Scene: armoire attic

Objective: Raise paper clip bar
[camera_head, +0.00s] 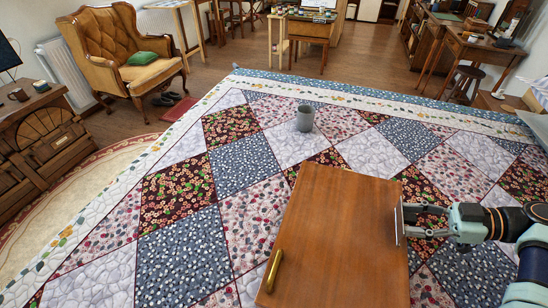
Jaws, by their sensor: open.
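A brown wooden board or box top (335,245) lies on or above the patchwork quilt, tilted in the picture. A thin silver bar or plate (399,222) stands along its right edge; it may be the paper clip bar. No paper is visible. My gripper (409,220) reaches in from the right, with its fingers open and one above the other in the picture. The fingertips are right beside the silver bar; I cannot tell whether they touch it. A brass handle (274,270) is on the board's lower left.
A grey cup (305,118) stands on the quilt (210,180) beyond the board. A brown armchair (127,55) with a green cushion, a carved wooden cabinet (40,150) and a desk (490,50) stand farther off. The quilt left of the board is clear.

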